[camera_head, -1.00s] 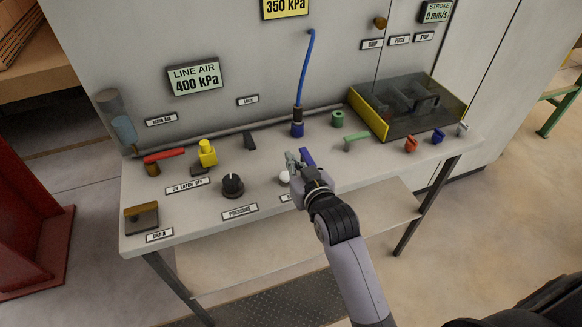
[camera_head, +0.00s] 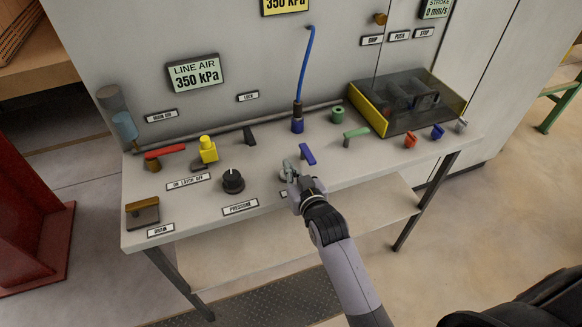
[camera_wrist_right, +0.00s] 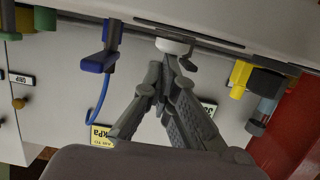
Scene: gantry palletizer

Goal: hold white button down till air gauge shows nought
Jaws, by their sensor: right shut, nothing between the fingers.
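The air gauge (camera_head: 195,74) on the back panel reads LINE AIR 350 kPa. My right gripper (camera_head: 289,170) is shut and empty, with its fingertips over the white button's spot on the bench front. The white button is mostly hidden behind the gripper in the head view. In the right wrist view the white button (camera_wrist_right: 173,46) shows as a round white cap, right at the fingertips of my right gripper (camera_wrist_right: 166,62). The fingertips appear to touch it; how far it is pressed I cannot tell. My left gripper is not in view.
A black pressure knob (camera_head: 233,181) stands left of the gripper and a blue lever (camera_head: 307,155) close to its right. A yellow valve (camera_head: 208,149), red handle (camera_head: 165,151) and green lever (camera_head: 357,132) stand on the bench. A clear-topped box (camera_head: 408,103) sits at the back right.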

